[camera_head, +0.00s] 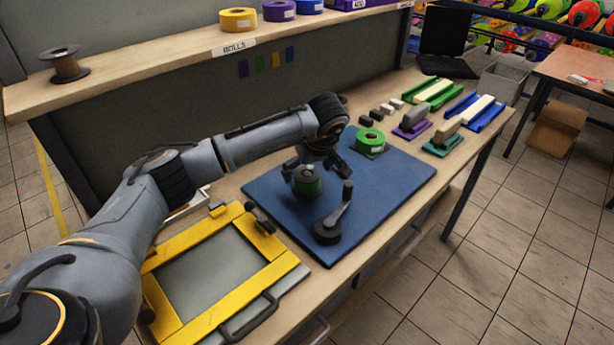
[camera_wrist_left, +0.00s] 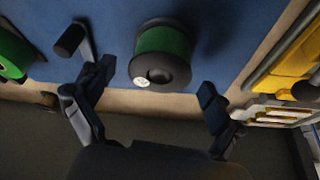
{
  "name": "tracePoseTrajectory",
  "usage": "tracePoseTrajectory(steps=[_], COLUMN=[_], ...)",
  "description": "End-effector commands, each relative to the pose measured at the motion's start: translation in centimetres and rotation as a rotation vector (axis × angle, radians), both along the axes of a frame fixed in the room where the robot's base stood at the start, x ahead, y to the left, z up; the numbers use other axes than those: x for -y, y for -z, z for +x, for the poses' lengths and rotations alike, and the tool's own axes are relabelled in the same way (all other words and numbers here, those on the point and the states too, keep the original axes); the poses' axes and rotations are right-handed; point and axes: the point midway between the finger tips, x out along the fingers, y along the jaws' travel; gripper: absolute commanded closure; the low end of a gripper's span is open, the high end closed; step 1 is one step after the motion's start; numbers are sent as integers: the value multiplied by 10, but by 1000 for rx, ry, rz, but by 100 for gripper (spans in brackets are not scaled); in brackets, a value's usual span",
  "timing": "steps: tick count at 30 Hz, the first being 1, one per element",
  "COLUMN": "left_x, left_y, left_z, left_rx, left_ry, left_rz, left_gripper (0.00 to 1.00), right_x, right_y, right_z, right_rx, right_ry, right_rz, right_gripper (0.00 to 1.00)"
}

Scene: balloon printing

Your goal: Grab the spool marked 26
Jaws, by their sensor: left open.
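A green spool with dark ends (camera_head: 306,182) stands on the blue mat (camera_head: 375,190). It also shows in the left wrist view (camera_wrist_left: 163,60), with a small white label on its dark end; I cannot read a number on it. My left gripper (camera_head: 318,170) is over this spool, its fingers apart. In the left wrist view the left gripper's fingers (camera_wrist_left: 152,88) are spread on either side, and the spool is between and a little beyond them, apart from both. My right gripper is in neither view.
A black crank handle (camera_head: 328,230) stands close to the spool on the mat. A green roll (camera_head: 371,138) sits at the mat's back. A yellow frame (camera_head: 175,318) lies left. Stamps and coloured trays (camera_head: 432,92) fill the bench's far right. A shelf (camera_head: 200,52) with rolls runs behind.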

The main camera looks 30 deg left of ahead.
Motion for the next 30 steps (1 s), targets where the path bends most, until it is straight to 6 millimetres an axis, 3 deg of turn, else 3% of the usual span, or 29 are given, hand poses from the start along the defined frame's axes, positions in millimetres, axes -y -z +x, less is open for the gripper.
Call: tracePoseTrajectory(steps=[4,11,20,30], left_x=[-4,-4,-4,-4], left_y=[13,14,14,8], left_z=[3,4,3,4], left_rx=[-1,0,0,3], left_ry=[0,1,1,1], left_rz=[1,0,0,0], left_gripper=[8,8,66,66], right_x=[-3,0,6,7], right_y=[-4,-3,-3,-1], right_z=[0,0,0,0], right_rx=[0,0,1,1], right_ry=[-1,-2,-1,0], right_rz=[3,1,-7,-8], right_gripper=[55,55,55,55])
